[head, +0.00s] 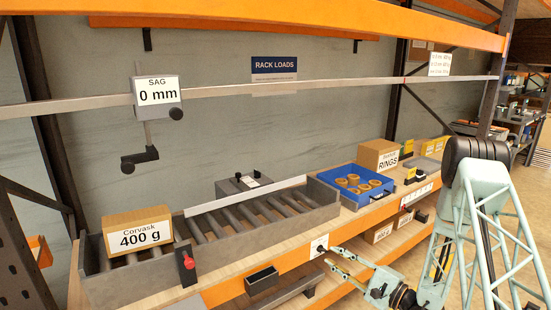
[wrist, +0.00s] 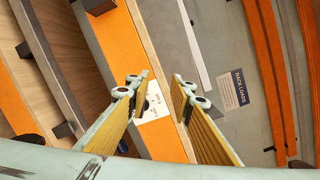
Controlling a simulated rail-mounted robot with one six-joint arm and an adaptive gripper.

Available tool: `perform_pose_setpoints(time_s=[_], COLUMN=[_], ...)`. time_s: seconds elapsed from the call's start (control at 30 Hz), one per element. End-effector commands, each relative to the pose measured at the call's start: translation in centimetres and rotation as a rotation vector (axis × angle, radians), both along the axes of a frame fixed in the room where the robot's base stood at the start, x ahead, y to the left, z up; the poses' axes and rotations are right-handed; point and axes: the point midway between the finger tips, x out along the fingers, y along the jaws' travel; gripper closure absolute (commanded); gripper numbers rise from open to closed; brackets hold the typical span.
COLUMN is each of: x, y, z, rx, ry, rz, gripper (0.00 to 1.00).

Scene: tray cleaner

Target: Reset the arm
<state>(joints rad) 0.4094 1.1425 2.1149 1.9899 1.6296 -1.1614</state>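My gripper (head: 332,258) is at the end of my pale green arm, at the lower right of the head view. Its two fingers are apart, with nothing between them. In the wrist view the open fingers (wrist: 158,88) rise on either side of a white plate (wrist: 153,104) on the orange beam. In the head view this white plate (head: 319,247) has a dark round spot and sits just beyond the fingertips. I cannot tell whether the fingertips touch it.
A roller tray (head: 255,213) lies on the bench. A cardboard box marked 400 g (head: 138,232) sits on rollers at left. A blue tray (head: 350,190) holds several rings. A sag gauge (head: 158,91) hangs from the rail. The floor at lower right looks clear.

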Motion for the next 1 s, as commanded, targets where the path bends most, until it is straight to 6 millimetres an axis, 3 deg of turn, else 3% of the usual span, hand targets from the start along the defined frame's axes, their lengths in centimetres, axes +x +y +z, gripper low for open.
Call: perform_pose_setpoints(time_s=[0.1,0.4,1.0], x=[-0.6,-2.8,-9.8], y=[1.8,5.8,12.8], z=[2.7,8.4,17.8], rx=[-0.002,-0.015,-0.094], ry=[-0.003,0.001,0.025], rz=[0.059,0.199,0.466], gripper=[0.79,0.79,0.79])
